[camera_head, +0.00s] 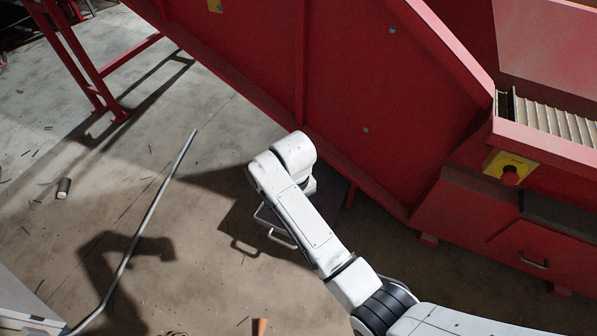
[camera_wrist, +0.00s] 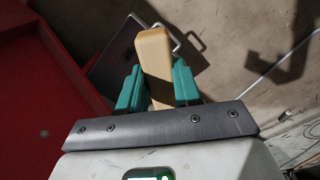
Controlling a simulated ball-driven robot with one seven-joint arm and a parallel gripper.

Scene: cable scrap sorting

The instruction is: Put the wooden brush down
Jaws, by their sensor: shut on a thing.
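The wooden brush (camera_wrist: 154,52) shows in the wrist view as a light tan wooden block standing out between the teal fingers. My gripper (camera_wrist: 157,76) is shut on it, one finger on each side. Its lower part is hidden between the fingers, and no bristles can be made out. In the head view the bent white arm hides the gripper and the brush. The floor (camera_wrist: 235,45) lies beyond the brush; I cannot tell how high the brush is above it.
A red machine (camera_head: 370,75) fills the upper right, with a yellow-backed stop button (camera_head: 510,175). Metal bar handles (camera_head: 277,236) show beside my arm. A bent metal pole (camera_head: 150,215) slants at left. A small cylinder (camera_head: 63,188) and scraps lie on otherwise open floor.

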